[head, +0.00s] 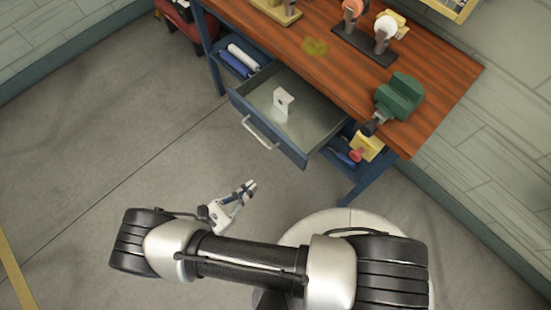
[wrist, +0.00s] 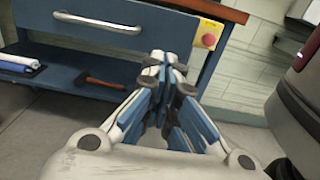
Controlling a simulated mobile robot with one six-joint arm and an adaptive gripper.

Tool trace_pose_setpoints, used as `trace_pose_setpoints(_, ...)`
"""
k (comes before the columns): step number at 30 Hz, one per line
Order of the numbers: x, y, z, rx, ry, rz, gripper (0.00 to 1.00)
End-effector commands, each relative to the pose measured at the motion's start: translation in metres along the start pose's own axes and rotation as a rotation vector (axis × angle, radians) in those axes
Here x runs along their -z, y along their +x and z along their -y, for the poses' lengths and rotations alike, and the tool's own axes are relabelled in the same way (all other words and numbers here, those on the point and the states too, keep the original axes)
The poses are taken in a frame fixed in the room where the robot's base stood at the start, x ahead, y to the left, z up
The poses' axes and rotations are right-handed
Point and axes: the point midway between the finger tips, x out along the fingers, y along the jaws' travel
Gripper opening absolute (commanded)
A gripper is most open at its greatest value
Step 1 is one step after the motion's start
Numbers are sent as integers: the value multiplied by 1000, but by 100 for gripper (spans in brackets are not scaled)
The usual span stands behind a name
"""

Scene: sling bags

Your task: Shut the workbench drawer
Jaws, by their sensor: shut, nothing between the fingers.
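The workbench drawer (head: 300,108) is pulled out from under the wooden top in the head view. A white bracket-like part (head: 283,101) lies in it. The drawer has a grey bar handle (head: 260,132) on its blue front. In the wrist view the handle (wrist: 97,22) shows at the upper left, on the blue front (wrist: 125,50). My gripper (head: 249,187) is shut and empty, in front of the drawer and apart from its front in the head view. In the wrist view my gripper's fingers (wrist: 164,62) are together.
The workbench (head: 330,62) carries a green vise (head: 398,95) near its right corner. A lower shelf holds rolls (head: 238,60) at the left. A yellow box with a red button (head: 366,148) sits by the right leg. Floor before the drawer is clear.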

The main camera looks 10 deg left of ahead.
Motion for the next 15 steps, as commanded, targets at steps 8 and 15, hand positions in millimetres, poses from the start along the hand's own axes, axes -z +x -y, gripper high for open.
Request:
trace_pose_setpoints(8, 0, 42, 1, 5, -2, 1, 0)
trace_pose_setpoints(15, 1, 94, 1, 7, -2, 0, 0)
